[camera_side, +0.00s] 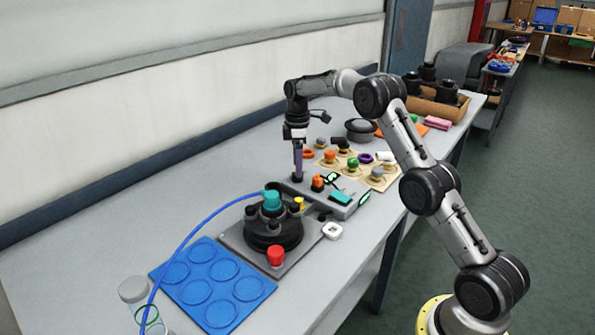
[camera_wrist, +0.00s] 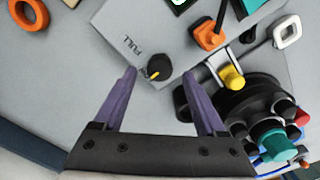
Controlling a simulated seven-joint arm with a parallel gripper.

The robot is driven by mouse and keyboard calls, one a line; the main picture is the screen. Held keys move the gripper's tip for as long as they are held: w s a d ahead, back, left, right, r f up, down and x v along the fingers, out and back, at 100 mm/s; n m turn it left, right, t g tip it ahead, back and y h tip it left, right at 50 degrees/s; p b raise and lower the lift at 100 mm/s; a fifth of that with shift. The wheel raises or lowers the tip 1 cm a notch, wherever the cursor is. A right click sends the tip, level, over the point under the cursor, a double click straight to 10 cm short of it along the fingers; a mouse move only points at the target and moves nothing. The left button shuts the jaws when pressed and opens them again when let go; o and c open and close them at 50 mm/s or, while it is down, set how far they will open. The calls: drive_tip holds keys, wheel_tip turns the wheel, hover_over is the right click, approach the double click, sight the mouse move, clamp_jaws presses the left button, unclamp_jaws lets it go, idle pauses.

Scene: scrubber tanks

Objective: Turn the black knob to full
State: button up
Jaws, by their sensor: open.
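The black knob (camera_wrist: 158,67) sits near the corner of a grey panel (camera_wrist: 175,40) in the wrist view. The printed word FULL (camera_wrist: 133,45) is on the panel to the knob's upper left. My gripper (camera_wrist: 159,75) is open, with one purple finger on each side of the knob and a gap visible on both sides. In the side view my gripper (camera_side: 298,172) points straight down over the panel's far-left end. The knob is a small dark shape at the fingertips there, partly hidden.
An orange knob (camera_side: 317,182) and a teal button (camera_side: 340,196) are on the same panel. A round black device with a teal cap (camera_side: 271,200) stands nearer the camera, with a yellow part (camera_wrist: 232,78) beside it. A blue tray (camera_side: 258,290) lies front left. A blue hose (camera_side: 190,233) crosses the table.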

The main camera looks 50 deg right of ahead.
drive_tip(key=shift+f, duration=1.4)
clamp_jaws()
